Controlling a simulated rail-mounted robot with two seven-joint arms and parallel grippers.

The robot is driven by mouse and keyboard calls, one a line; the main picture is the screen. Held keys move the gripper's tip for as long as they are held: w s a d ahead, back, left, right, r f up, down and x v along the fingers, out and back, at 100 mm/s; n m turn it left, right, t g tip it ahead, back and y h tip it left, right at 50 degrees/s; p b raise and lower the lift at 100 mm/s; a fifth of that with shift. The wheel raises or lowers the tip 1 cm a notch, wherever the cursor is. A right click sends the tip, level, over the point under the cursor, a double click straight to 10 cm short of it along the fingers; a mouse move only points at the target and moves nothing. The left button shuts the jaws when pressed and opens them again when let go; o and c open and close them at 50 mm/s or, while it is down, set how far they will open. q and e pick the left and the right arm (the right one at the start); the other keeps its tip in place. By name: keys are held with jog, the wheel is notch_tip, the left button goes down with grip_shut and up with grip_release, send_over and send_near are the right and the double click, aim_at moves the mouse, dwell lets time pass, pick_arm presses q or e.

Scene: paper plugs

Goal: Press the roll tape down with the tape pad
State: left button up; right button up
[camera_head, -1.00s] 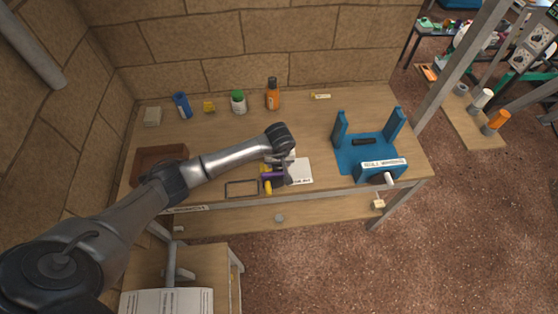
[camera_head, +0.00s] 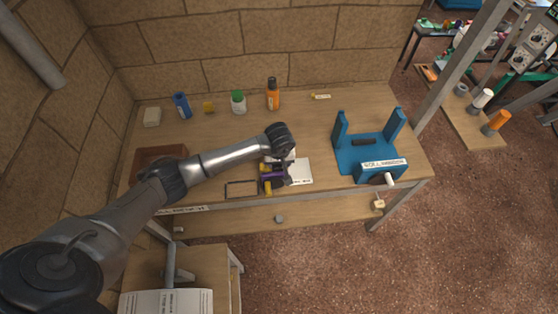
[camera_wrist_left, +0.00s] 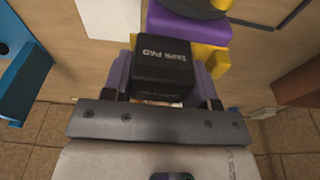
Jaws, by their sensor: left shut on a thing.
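The black tape pad (camera_wrist_left: 165,68), lettered TAPE PAD, sits between the purple fingers of my left gripper (camera_wrist_left: 162,85) in the left wrist view. My left gripper (camera_head: 279,176) is shut on it, low over the table's front part in the head view. Right beside the pad is a purple and yellow piece (camera_wrist_left: 188,30), partly cut off by the wrist view's top edge. I cannot tell whether the pad touches it. Yellow parts (camera_head: 267,187) also show beside the gripper in the head view. I cannot make out the roll tape itself. My right gripper is not in view.
A white labelled card (camera_head: 301,171) lies just right of the gripper. A thin dark frame (camera_head: 241,188) lies left of it. A blue stand (camera_head: 366,155) is at the table's right. Bottles (camera_head: 273,95) stand at the back.

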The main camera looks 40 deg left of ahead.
pick_arm(q)
jog(key=shift+s+r+p, duration=0.15)
jog(key=shift+r+p, duration=0.35)
jog(key=shift+r, duration=0.15)
notch_tip(320, 180, up, 2)
jog(key=shift+r+p, duration=0.1)
jog(key=shift+p, duration=0.55)
jog(key=shift+r+p, duration=1)
jog(key=shift+r, duration=0.75)
